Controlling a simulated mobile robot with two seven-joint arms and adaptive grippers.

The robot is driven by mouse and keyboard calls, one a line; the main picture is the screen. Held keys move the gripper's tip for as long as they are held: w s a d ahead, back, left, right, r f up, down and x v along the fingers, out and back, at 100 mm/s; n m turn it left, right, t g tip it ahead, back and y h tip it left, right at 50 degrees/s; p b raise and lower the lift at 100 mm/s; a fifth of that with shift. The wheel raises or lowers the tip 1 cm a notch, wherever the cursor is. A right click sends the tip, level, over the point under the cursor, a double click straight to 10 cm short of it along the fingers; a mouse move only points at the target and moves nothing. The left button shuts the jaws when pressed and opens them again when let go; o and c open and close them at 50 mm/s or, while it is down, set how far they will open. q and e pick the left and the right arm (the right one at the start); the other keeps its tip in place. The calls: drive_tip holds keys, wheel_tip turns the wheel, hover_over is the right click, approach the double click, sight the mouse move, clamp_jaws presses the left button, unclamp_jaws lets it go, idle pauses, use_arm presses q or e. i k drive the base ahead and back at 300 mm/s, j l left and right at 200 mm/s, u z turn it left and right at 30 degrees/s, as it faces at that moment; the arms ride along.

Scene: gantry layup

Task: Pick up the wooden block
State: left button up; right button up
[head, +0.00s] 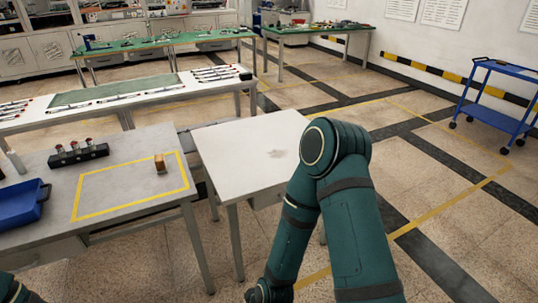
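The wooden block (160,163) is small, brown and upright. It stands on the grey table (130,221), inside the yellow taped rectangle near its right end. My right arm is raised at the middle right of the head view and bends down toward the bottom edge. Its gripper lies out of the picture or is hidden. A small dark green part of my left arm shows at the bottom left corner. No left gripper is visible. Nothing touches the block.
A blue tray (25,205) and a dark rack with several cylinders (79,155) are on the grey table's left part. A white table (247,153) stands right beside it, mostly bare. A blue cart (499,104) stands at the far right. Open floor lies between.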

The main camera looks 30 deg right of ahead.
sight(160, 164)
drive_tip(key=j+z, duration=0.1)
drive_tip(key=z, duration=0.55)
drive_tip(key=i+j+z, duration=0.1)
drive_tip(key=j+z, duration=0.3)
drive_tip(key=i+j+z, duration=0.1)
drive_tip(key=j+z, duration=0.5)
drive_tip(key=j, duration=0.8)
drive_tip(key=k+l, duration=0.05)
